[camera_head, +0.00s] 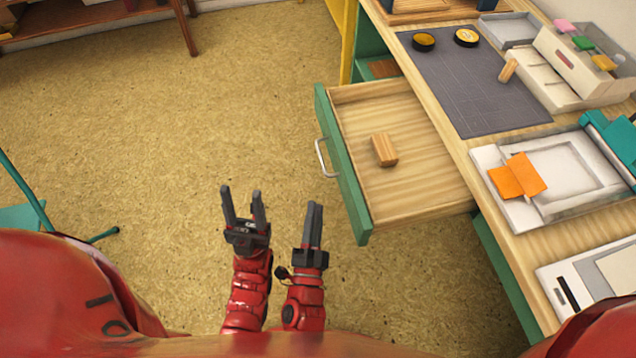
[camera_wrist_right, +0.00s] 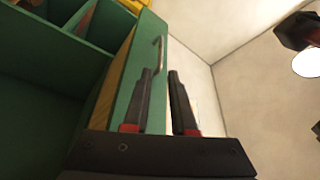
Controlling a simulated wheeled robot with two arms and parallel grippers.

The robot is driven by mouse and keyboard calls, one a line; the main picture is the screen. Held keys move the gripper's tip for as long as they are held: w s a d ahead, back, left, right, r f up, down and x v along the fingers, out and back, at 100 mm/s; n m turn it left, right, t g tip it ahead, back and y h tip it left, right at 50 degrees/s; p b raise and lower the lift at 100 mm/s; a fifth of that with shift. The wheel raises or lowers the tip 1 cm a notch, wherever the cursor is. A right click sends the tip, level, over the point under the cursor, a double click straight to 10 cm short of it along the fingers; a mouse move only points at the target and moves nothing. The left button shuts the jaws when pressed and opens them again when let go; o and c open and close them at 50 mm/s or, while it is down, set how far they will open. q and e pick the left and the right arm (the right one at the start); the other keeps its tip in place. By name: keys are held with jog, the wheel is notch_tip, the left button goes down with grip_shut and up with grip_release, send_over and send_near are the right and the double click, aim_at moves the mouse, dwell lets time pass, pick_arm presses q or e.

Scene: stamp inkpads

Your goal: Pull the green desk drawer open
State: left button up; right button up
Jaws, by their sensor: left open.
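The green-fronted desk drawer (camera_head: 345,165) stands pulled out from the desk in the head view, its wooden inside showing. A small wooden block (camera_head: 384,149) lies in it. The metal handle (camera_head: 323,158) is on the green front; it also shows in the right wrist view (camera_wrist_right: 158,60). My right gripper (camera_head: 314,206) is just below the handle in the head view, apart from it. In the right wrist view a gap shows between its fingers (camera_wrist_right: 162,72), with nothing held. My left gripper (camera_head: 242,190) is open and empty, left of the right one.
The desktop holds a dark mat (camera_head: 470,85) with ink pads and a stamp, a white tray (camera_head: 490,165) with orange paper, and a stamp box (camera_head: 575,65). A teal chair (camera_head: 25,215) stands at the left. The floor (camera_head: 200,110) between is clear.

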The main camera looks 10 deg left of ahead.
jog(key=shift+v, duration=1.7)
